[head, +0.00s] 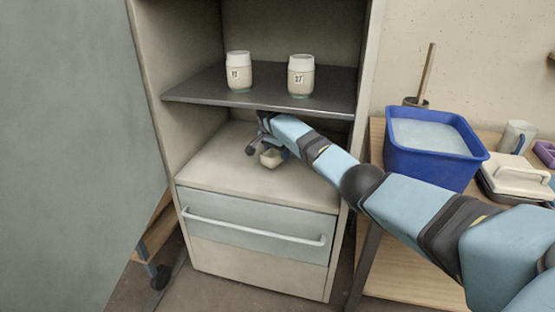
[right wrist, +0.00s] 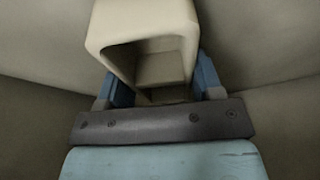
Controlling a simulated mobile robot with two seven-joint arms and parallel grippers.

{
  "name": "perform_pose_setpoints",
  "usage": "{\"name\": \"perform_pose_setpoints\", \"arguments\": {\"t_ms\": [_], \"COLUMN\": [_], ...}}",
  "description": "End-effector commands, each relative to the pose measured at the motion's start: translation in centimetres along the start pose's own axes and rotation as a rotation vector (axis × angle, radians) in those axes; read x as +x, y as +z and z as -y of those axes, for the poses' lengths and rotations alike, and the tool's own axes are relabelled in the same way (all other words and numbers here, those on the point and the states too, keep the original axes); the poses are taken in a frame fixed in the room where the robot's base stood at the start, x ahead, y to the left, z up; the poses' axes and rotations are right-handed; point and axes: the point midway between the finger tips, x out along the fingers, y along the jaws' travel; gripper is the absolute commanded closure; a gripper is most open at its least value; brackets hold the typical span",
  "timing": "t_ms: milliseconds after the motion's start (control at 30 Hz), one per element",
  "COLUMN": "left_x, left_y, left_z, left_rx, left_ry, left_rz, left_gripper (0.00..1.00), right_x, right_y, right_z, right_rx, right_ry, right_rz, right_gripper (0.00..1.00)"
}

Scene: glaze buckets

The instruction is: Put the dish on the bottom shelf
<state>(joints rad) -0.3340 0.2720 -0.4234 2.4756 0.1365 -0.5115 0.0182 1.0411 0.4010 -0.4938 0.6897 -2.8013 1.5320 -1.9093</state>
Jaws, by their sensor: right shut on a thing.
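The dish is a small cream, square, open-sided vessel (head: 271,158); it also shows in the right wrist view (right wrist: 143,25), between two blue fingers. My right gripper (head: 268,149) is shut on it, inside the cabinet's lower space. The dish is low over the bottom shelf (head: 222,168), the pale surface above the drawer. I cannot tell whether it touches that shelf. My right arm hides part of the shelf's right side. My left gripper is out of view.
A dark upper shelf (head: 190,89) holds two pale labelled jars (head: 239,72) (head: 301,76) above my right arm. The open cabinet door (head: 70,150) stands at the left. A blue bucket (head: 430,162) stands on the table at the right. The bottom shelf's left part is clear.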

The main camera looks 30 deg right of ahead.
Motion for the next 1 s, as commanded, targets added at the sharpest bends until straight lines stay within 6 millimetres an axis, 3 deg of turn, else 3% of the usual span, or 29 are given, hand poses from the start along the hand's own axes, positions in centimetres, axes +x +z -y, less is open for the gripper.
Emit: {"name": "perform_pose_setpoints", "arguments": {"t_ms": [33, 467, 500, 600, 867, 1000], "left_x": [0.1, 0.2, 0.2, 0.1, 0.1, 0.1], "left_y": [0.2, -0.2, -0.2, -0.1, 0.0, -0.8], "left_z": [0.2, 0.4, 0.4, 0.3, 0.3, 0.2], "left_rx": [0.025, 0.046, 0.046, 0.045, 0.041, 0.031], "left_ry": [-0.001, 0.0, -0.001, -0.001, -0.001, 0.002], "left_rz": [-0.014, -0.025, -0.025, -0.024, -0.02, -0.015], "left_gripper": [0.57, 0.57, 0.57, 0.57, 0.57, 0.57], "right_x": [1.1, 1.3, 1.3, 1.3, 1.3, 0.1], "right_y": [0.7, 0.6, 0.7, 0.7, 0.7, 0.3], "right_z": [0.0, -0.1, -0.1, -0.1, -0.1, -0.1], "right_rx": [-0.003, -0.003, -0.003, -0.003, -0.003, -0.003], "right_ry": [0.001, 0.002, 0.003, 0.003, 0.003, 0.003], "right_rz": [0.004, 0.001, 0.002, 0.002, 0.002, 0.0], "right_gripper": [0.72, 0.72, 0.33, 0.14, 0.14, 0.14]}}
